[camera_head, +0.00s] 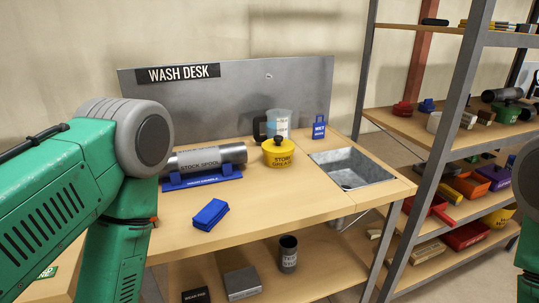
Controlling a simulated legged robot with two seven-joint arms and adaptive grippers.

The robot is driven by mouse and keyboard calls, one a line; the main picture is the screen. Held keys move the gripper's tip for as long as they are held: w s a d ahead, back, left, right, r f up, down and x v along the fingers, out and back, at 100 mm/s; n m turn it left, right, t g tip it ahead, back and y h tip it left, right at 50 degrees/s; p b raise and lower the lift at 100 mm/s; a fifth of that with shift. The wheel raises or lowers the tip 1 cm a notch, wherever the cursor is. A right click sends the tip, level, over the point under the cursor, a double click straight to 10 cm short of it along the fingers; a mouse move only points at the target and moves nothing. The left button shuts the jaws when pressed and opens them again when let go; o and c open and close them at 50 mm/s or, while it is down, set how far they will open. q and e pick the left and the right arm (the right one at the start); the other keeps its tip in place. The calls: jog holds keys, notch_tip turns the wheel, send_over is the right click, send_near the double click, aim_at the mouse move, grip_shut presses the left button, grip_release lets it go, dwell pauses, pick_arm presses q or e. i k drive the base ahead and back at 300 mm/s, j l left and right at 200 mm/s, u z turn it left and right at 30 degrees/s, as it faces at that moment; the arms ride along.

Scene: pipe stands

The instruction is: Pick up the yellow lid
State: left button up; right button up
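A yellow round tub-like piece (281,157) with black lettering stands on the wooden wash desk (258,210), left of the sink. Nothing touches the yellow piece from my arms.
A blue folded cloth (210,214) lies in front. The sink (352,170) is right. A stocked shelf rack (452,130) stands beyond.

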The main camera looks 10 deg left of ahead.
aim_at(278, 147)
jog(key=i+l, duration=0.7)
jog(key=l, duration=0.25)
